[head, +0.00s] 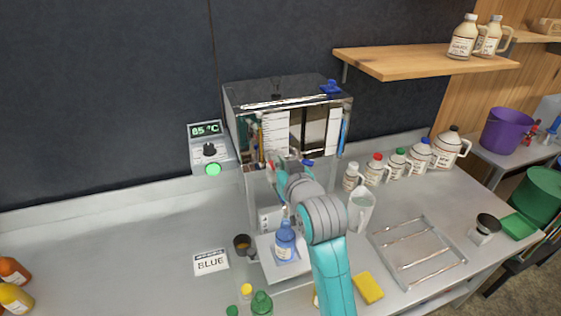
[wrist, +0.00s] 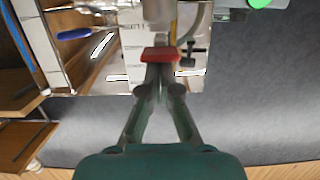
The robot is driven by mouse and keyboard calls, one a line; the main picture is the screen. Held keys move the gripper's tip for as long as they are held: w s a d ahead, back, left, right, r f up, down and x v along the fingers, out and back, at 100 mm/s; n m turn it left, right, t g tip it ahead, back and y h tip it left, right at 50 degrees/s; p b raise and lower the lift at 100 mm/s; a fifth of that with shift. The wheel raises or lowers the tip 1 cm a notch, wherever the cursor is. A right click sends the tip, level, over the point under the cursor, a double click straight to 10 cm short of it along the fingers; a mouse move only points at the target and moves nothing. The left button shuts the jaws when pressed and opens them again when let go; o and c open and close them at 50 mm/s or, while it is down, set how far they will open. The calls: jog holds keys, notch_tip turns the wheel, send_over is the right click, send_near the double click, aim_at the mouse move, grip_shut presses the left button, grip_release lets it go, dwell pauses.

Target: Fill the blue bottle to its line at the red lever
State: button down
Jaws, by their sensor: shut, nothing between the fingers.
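The blue bottle (head: 285,243) stands upright and uncapped on a white drip tray (head: 268,268) below the front of the steel evaporator (head: 252,190). Its line and its fill level are too small to make out. The red lever (wrist: 160,54) shows in the wrist view directly at my fingertips; in the head view it is mostly hidden by my arm. My gripper (wrist: 162,72) is shut and empty, its tips at or against the lever; I cannot tell if they touch. In the head view my gripper (head: 274,168) is at the evaporator's front, above the bottle.
A blue lever (head: 308,163) is right of my gripper. A "BLUE" card (head: 211,262) and a small dark cup (head: 242,244) are left of the tray. The left counter is mostly clear.

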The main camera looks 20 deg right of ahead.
jog(key=shift+s+f+t, duration=0.2)
jog(key=shift+f+t, duration=0.5)
jog(key=shift+t, duration=0.1)
jog(key=shift+f, duration=0.55)
dwell(6.7)
